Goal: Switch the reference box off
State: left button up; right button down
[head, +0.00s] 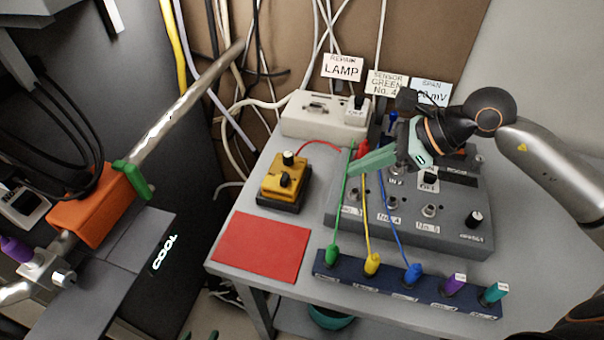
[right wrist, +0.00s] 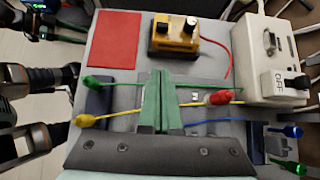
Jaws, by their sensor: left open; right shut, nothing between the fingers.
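No box has a readable "reference" label. A yellow box (head: 285,178) on a dark base stands left of centre on the table, with a pale-topped knob and a black knob. It also shows in the right wrist view (right wrist: 176,34). A beige box (head: 310,117) behind it has a black switch (head: 358,102) beside an "OFF" label; the switch also shows in the right wrist view (right wrist: 298,83). My right gripper (head: 353,165) is shut and empty above the grey panel, right of the yellow box. Only green tips of my left gripper (head: 202,336) show, at the bottom edge.
The grey panel (head: 340,212) carries several sockets and another "OFF" knob. Green, yellow and blue cables rise from the dark blue plug strip (head: 335,270). A red cable (head: 318,146) runs behind the yellow box. A red mat (head: 262,246) lies bare at the front left.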

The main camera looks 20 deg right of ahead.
aim_at(288, 183)
jog(key=x, duration=0.9)
jog(key=shift+w+a, duration=0.15)
jog(key=shift+a, duration=0.05)
jog(key=w+a, duration=0.1)
jog(key=a+p, duration=0.1)
jog(key=shift+w+a+f, duration=0.15)
jog(key=shift+w+a, duration=0.15)
jog(key=shift+w, duration=0.1)
jog(key=shift+w+a, duration=0.25)
jog(key=shift+a, duration=0.1)
pick_arm(q)
jog(key=shift+s+a+r, duration=0.1)
jog(key=shift+a+r, duration=0.2)
jog(key=shift+a, duration=0.2)
pick_arm(e)
jog(key=shift+w+a, duration=0.1)
